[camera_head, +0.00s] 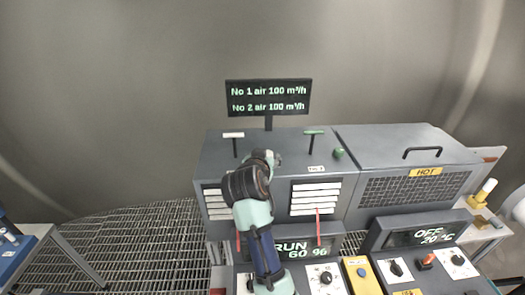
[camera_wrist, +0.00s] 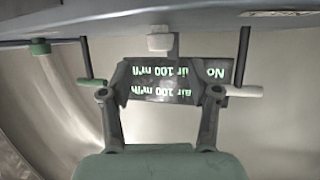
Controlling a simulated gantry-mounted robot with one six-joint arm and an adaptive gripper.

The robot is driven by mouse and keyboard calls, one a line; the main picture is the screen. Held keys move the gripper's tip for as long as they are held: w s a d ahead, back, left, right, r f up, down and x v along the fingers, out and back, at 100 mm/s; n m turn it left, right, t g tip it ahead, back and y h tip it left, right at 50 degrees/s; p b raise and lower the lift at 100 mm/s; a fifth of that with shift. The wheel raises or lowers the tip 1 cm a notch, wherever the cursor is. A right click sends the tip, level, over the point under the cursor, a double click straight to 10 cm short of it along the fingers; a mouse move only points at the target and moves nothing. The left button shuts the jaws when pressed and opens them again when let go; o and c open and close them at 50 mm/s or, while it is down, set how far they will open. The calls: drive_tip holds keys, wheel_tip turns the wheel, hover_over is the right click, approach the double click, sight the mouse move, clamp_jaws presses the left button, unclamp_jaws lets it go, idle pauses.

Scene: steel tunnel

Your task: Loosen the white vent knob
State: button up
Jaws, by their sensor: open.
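The white vent knob (camera_wrist: 160,40) shows in the wrist view as a pale block on a short stem at the top centre, on the edge of the grey cabinet. My gripper (camera_wrist: 163,84) is open and empty. Its fingers stand apart on either side of the knob's line, with the knob beyond the tips and not touched.
A white T-handle (camera_head: 233,134) and a green T-handle (camera_head: 314,131) rise on either side of my gripper. A green knob (camera_head: 338,153) is on the right. A display (camera_head: 268,98) stands behind. A hot box (camera_head: 405,148) with a handle adjoins on the right.

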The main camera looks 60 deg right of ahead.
sight(269, 153)
drive_tip(key=x, duration=0.5)
drive_tip(key=shift+w+d+f+p, duration=0.2)
drive_tip(key=shift+d+p, duration=0.1)
drive_tip(key=shift+p, duration=0.1)
drive_tip(key=c, duration=1.2)
drive_tip(key=shift+o, duration=0.2)
drive_tip(key=shift+s+r+n+t+p, duration=0.1)
drive_tip(key=shift+n+t+p, duration=0.3)
drive_tip(key=shift+p, duration=0.05)
drive_tip(key=shift+s+d+r+n+t+y+p, duration=0.1)
drive_tip(key=shift+s+n+t+y+p, duration=0.05)
drive_tip(key=shift+n+t+y+p, duration=0.75)
drive_tip(key=n+t, duration=0.1)
drive_tip(key=n+t+y+p, duration=0.1)
drive_tip(key=shift+s+d+n+t, duration=0.1)
drive_tip(key=shift+d+n+t, duration=0.05)
drive_tip(key=shift+n+t, duration=0.15)
drive_tip(key=n+t+y+b, duration=0.2)
drive_tip(key=n+y+b, duration=0.1)
drive_tip(key=shift+d+f+n+y, duration=0.15)
drive_tip(key=shift+f+n+y, duration=0.15)
drive_tip(key=shift+f, duration=0.1)
drive_tip(key=n+y+b, duration=0.1)
drive_tip(key=b, duration=0.1)
drive_tip(key=n+t+y+b, duration=0.1)
drive_tip(key=n+y+b, duration=0.1)
drive_tip(key=shift+s+r+t+y, duration=0.1)
drive_tip(key=shift+t+y, duration=0.2)
drive_tip(key=shift+r, duration=0.1)
